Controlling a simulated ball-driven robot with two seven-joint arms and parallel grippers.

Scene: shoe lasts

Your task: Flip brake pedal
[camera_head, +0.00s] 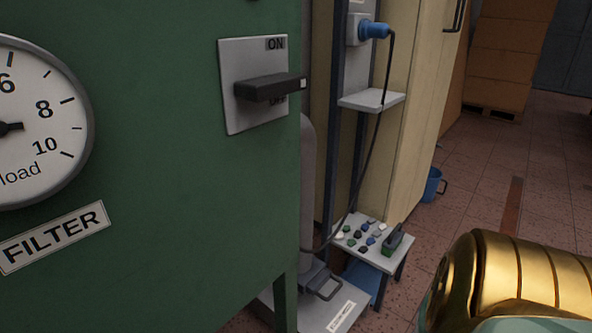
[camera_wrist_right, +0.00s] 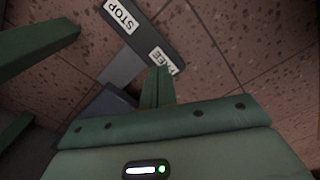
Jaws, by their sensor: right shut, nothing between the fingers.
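The brake pedal (camera_wrist_right: 143,36) shows in the right wrist view as a dark bar running diagonally near the top. It carries a white STOP label at its upper left end and a second label, partly hidden and seemingly reading FREE, at its lower right end. My right gripper (camera_wrist_right: 159,72) is shut and empty. Its fingertips overlap the FREE end in the picture; I cannot tell whether they touch it. The pedal is not clearly seen in the head view. My left gripper is in neither view.
A green machine cabinet (camera_head: 170,170) with a dial and ON switch (camera_head: 270,88) fills the left. A blue bucket (camera_head: 433,185) stands on the tiled floor, which is open at the right. Green legs (camera_wrist_right: 35,50) flank the pedal's left.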

